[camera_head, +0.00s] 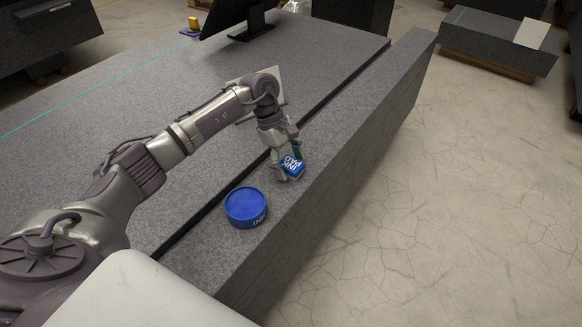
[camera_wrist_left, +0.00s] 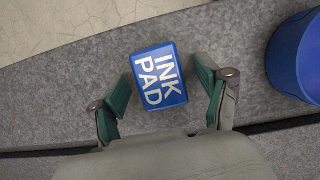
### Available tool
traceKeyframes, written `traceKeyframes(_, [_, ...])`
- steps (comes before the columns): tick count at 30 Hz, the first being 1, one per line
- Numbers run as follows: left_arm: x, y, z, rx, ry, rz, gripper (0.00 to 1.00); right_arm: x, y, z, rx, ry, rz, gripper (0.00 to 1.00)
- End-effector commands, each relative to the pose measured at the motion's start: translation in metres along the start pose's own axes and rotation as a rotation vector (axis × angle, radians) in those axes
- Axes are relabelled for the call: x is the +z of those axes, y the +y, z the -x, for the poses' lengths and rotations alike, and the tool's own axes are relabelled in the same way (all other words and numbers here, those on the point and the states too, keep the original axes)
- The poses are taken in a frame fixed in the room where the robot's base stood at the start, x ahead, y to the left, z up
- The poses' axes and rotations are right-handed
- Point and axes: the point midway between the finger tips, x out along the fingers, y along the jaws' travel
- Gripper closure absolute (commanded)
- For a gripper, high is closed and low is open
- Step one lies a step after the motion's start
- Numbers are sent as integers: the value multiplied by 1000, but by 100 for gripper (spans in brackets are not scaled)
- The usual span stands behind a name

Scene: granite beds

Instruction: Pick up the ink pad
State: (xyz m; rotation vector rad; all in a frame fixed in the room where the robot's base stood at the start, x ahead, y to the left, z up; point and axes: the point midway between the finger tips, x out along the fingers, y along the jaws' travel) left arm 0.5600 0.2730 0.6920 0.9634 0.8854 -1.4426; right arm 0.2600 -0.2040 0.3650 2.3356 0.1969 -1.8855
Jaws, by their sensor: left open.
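The ink pad (camera_head: 292,167) is a small blue box with white "INK PAD" lettering. It lies on the narrow front granite block (camera_head: 330,135). In the left wrist view the ink pad (camera_wrist_left: 158,77) sits between the two green-lined fingers of my left gripper (camera_wrist_left: 164,97), with a gap at either side. My left gripper (camera_head: 287,163) is open and low over the block in the head view, its fingers around the pad. The gripper partly hides the pad there. My right gripper is in neither view.
A round blue ink tub (camera_head: 246,205) stands on the same block, close to the pad; it also shows in the left wrist view (camera_wrist_left: 300,58). A dark gap separates the block from the wide granite bed (camera_head: 130,110). A black monitor (camera_head: 235,18) stands farther back.

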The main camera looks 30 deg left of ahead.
Motion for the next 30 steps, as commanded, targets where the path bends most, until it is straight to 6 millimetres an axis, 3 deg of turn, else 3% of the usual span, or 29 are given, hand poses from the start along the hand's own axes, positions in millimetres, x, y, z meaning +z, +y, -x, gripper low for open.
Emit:
traceKeyframes(5, [0, 0, 1, 1, 0, 0, 27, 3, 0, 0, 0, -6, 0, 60])
traceKeyframes(14, [0, 0, 1, 0, 0, 0, 75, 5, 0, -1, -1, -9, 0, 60])
traceKeyframes(23, [0, 0, 2, 1, 0, 0, 75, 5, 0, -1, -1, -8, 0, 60])
traceKeyframes(30, [8, 1, 20, 3, 2, -2, 75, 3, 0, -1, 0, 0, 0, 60])
